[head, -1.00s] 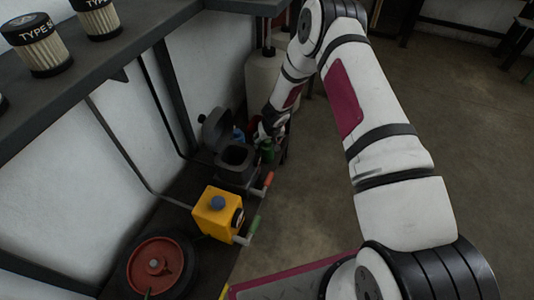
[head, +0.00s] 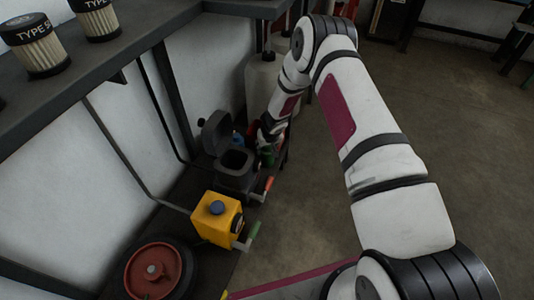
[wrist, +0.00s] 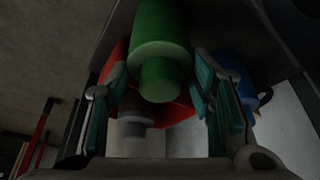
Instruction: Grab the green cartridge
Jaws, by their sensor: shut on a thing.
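The green cartridge (wrist: 160,55) hangs into the top middle of the wrist view, its rounded narrower end toward the camera. The teal-padded fingers of my gripper (wrist: 160,82) stand on either side of it, shut on it. In the head view my gripper (head: 267,130) is at the far end of the dark bench, with the green cartridge (head: 267,156) just below it, small and partly hidden.
A red object (wrist: 182,112) and a blue one (wrist: 229,65) are close by the fingers. An open dark bin (head: 236,163) stands left of the cartridge. A yellow box (head: 215,222) with a crank and a red wheel (head: 157,268) sit nearer. Open floor lies right.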

